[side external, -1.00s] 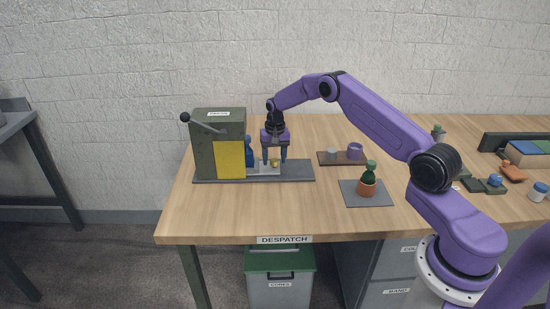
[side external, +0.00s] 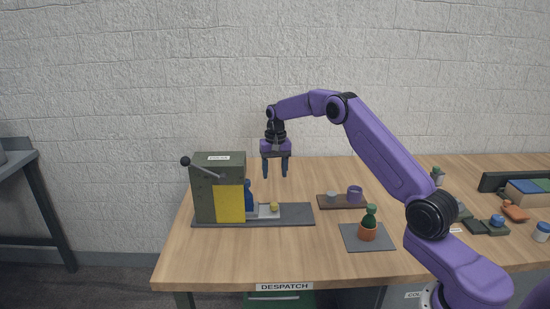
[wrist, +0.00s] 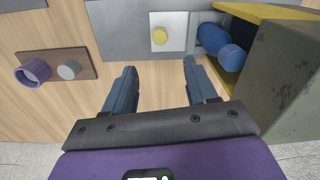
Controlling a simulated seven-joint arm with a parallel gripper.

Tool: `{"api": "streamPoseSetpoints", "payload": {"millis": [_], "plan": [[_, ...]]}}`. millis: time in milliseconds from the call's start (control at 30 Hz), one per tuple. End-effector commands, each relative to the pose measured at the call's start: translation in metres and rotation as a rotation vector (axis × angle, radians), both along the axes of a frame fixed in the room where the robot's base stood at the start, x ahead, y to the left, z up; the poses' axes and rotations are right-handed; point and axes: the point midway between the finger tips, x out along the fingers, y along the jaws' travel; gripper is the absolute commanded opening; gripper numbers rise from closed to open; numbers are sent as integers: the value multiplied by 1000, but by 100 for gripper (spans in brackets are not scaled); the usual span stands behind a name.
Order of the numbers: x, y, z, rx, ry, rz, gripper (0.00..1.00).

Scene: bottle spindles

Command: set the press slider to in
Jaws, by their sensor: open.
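The press (side external: 205,180) is a grey-green box with a yellow side panel, standing on a dark base plate (side external: 298,214). Its pale slider (side external: 262,212) sticks out to the right of the press and carries a yellow knob (side external: 274,206). The knob and slider also show in the wrist view (wrist: 159,36). A blue rounded piece (side external: 249,196) is at the press's open side; in the wrist view (wrist: 228,50) it lies partly within the yellow-edged opening. My gripper (side external: 275,176) is open and empty, fingers down, above the knob and apart from it.
A lever with a black ball (side external: 186,161) is on the press's front. Bare table lies between.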

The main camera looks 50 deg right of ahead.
Motion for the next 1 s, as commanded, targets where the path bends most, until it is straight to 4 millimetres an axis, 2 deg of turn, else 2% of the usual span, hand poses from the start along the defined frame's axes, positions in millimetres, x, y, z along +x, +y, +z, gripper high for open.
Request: {"api": "streamPoseSetpoints", "payload": {"millis": [100, 333, 767, 867, 1000], "plan": [[1, 0, 22, -1, -4, 1, 57], [0, 0, 45, 0, -2, 1, 57], [-1, -1, 49, 1, -2, -7, 56], [-2, -2, 49, 14, -11, -74, 56], [-8, -3, 47, 68, -38, -324, 56]]}}
